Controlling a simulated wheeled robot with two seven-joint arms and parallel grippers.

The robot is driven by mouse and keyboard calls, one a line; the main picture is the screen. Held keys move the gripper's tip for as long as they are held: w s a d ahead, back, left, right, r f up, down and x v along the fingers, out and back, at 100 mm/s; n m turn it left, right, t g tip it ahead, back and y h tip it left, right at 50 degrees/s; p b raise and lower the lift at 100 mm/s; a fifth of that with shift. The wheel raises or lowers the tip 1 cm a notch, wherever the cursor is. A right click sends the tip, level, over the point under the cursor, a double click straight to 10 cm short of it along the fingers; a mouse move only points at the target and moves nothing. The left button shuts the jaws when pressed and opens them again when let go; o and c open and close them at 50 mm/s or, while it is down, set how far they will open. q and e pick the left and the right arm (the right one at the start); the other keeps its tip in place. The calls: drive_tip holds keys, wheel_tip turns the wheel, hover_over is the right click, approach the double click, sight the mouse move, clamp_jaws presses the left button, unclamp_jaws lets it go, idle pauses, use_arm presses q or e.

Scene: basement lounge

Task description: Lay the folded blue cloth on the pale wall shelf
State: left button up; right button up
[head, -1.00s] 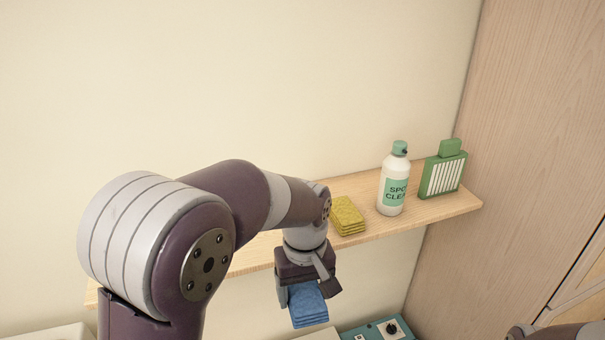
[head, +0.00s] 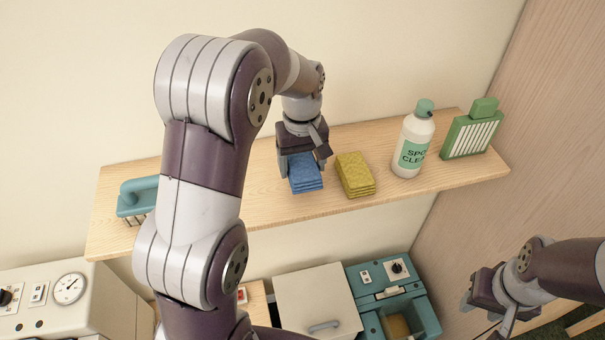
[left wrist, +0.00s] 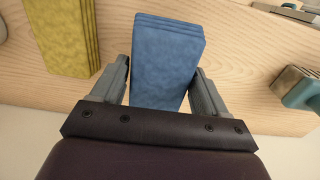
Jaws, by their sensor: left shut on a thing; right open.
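The folded blue cloth (head: 305,173) is between the fingers of my left gripper (head: 304,163), which is shut on it. In the head view the cloth is over the pale wall shelf (head: 255,190), left of a folded yellow cloth. It also shows in the left wrist view (left wrist: 167,55), with a finger on each side and the shelf's wood grain (left wrist: 235,60) behind it. I cannot tell whether the cloth touches the shelf. My right gripper (head: 482,310) is open and empty at the lower right, away from the shelf.
A teal-handled brush (head: 137,197) is at the left end, partly behind my arm. Beneath are a cream machine with a gauge (head: 70,290) and a teal machine (head: 395,300).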

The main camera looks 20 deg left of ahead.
sight(303, 174)
use_arm(q)
drive_tip(key=f, duration=0.2)
drive_tip(key=f+p, duration=0.1)
drive_tip(key=shift+w+f, duration=0.2)
drive_tip(key=shift+f, duration=0.2)
drive_tip(key=shift+s, duration=0.4)
drive_tip(key=shift+w+f, duration=0.2)
drive_tip(key=shift+f, duration=0.05)
drive_tip(key=o, duration=1.1)
drive_tip(key=shift+w, duration=0.15)
drive_tip(key=shift+c, duration=0.2)
